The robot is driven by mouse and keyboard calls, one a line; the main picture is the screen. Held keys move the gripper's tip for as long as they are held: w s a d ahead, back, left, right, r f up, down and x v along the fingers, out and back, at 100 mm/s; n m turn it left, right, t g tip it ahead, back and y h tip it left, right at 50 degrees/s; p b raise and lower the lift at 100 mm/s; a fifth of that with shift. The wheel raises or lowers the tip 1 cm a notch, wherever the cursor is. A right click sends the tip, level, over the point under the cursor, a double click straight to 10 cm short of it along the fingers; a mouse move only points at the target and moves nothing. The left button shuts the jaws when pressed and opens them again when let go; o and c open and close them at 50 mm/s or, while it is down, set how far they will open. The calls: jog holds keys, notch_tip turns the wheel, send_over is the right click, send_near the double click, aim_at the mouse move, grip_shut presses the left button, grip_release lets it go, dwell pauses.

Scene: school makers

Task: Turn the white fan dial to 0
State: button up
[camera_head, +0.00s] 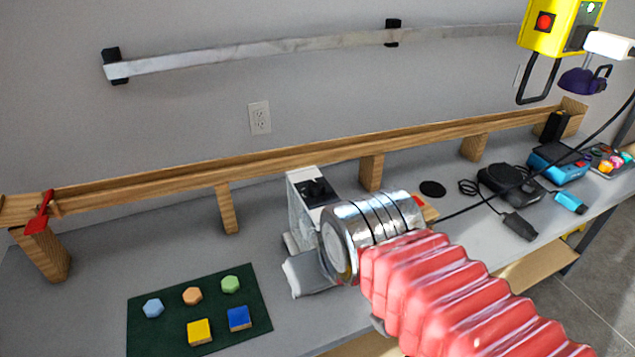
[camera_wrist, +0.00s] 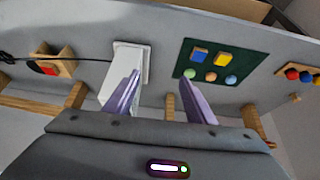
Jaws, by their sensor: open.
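The white fan box (camera_head: 299,205) stands on the bench below the wooden rail, with a black dial (camera_head: 318,190) on its upper face. The dial's setting is too small to read. In the wrist view the white fan box (camera_wrist: 134,54) lies just beyond and left of the gap between the fingers, partly behind the left finger; its dial cannot be made out there. My gripper (camera_wrist: 160,76) is open and empty, its two purple fingers apart. In the head view my arm's silver end covers the lower right of the box and most of the gripper.
A green mat (camera_head: 262,318) with several coloured blocks lies front left. The wooden rail (camera_head: 290,158) runs behind on wooden posts. At right are a black device (camera_head: 508,180), a blue box (camera_head: 558,163) and cables. A yellow unit (camera_head: 547,28) hangs upper right.

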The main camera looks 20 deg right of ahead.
jog(key=f, duration=0.1)
notch_tip(320, 180, up, 15)
jog(key=m+g, duration=0.4)
jog(key=m, duration=1.3)
send_over(316, 184)
jog(key=shift+s+f+m+g, duration=0.2)
jog(key=shift+s+m+g, duration=0.25)
jog(key=shift+m, duration=0.25)
jog(key=f, duration=0.9)
jog(key=w+f, duration=0.1)
jog(key=f, duration=0.3)
jog(key=shift+f, duration=0.4)
